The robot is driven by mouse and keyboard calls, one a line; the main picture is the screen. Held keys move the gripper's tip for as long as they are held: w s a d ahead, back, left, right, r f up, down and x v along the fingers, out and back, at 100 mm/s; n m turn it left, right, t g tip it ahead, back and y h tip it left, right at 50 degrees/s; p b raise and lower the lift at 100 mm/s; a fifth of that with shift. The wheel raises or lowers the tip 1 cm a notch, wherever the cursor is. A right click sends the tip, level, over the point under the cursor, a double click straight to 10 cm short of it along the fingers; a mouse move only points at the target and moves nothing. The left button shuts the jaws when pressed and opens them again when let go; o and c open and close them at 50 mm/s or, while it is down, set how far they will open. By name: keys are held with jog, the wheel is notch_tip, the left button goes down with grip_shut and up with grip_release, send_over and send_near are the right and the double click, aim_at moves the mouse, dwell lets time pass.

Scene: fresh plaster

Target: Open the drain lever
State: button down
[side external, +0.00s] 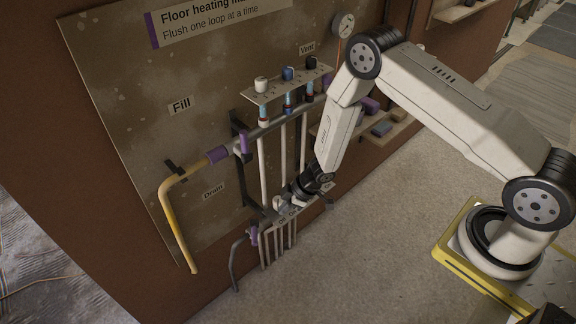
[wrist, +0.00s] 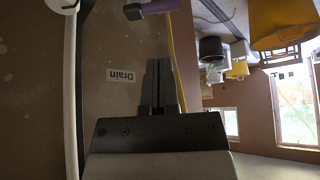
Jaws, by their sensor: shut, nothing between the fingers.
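The "Drain" label (side external: 213,190) is on the board, left of the lower manifold. Below it a purple fitting (side external: 252,235) sits at the manifold's left end, with a grey bent pipe (side external: 236,262) hanging from it. I cannot clearly make out a drain lever there. My gripper (side external: 279,203) is in front of the lower manifold, right of that fitting and partly hidden by the arm. In the wrist view my gripper (wrist: 159,63) is shut and empty, its fingers beside the upside-down "Drain" label (wrist: 123,75). A purple piece with a dark end (wrist: 160,6) shows at the top edge.
White vertical pipes (side external: 263,172) link the manifolds. Capped flow meters (side external: 288,74) stand above. A shelf (side external: 372,130) is at right. Open floor lies in front.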

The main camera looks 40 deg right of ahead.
aim_at(256, 237)
jog(key=shift+s+a+r, duration=0.1)
jog(key=shift+s+r, duration=0.1)
jog(key=shift+s, duration=0.05)
jog(key=shift+f, duration=0.15)
jog(key=shift+a+x, duration=0.2)
jog(key=shift+x, duration=6.7)
